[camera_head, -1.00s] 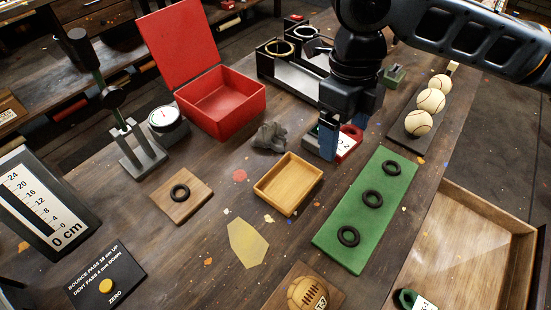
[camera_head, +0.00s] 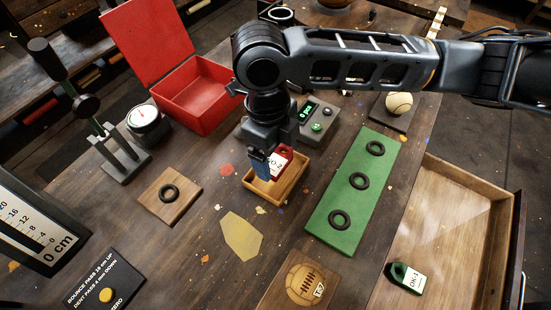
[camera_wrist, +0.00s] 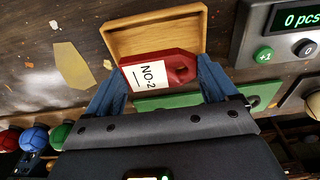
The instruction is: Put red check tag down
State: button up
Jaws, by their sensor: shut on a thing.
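My gripper (camera_head: 262,165) is shut on the red check tag (camera_head: 284,157), which has a white label. In the wrist view the red check tag (camera_wrist: 181,67) sits between my two blue fingers (camera_wrist: 163,85), and its label reads NO-2. The tag is over the small wooden tray (camera_head: 290,190), which also shows in the wrist view (camera_wrist: 155,35). I cannot tell for sure whether the tag touches the tray's floor. Part of the tray is hidden behind my gripper and the tag.
A green board (camera_head: 318,222) with several black rings lies right of the tray. A counter box (camera_head: 322,118) stands behind it. The open red box (camera_head: 190,104) is at back left. A green tag (camera_head: 405,278) lies in the open drawer (camera_head: 452,235) at right.

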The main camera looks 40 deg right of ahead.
aim_at(274, 157)
jog(key=shift+a+f, duration=0.1)
jog(key=shift+f, duration=1.95)
jog(key=shift+f, duration=0.2)
jog(key=o, duration=0.7)
jog(key=shift+o, duration=0.2)
jog(key=shift+r, duration=0.15)
jog(key=r, duration=0.4)
jog(key=w+r, duration=0.1)
jog(key=r, duration=0.7)
jog(key=shift+w+a, duration=0.2)
jog(key=shift+w, duration=0.05)
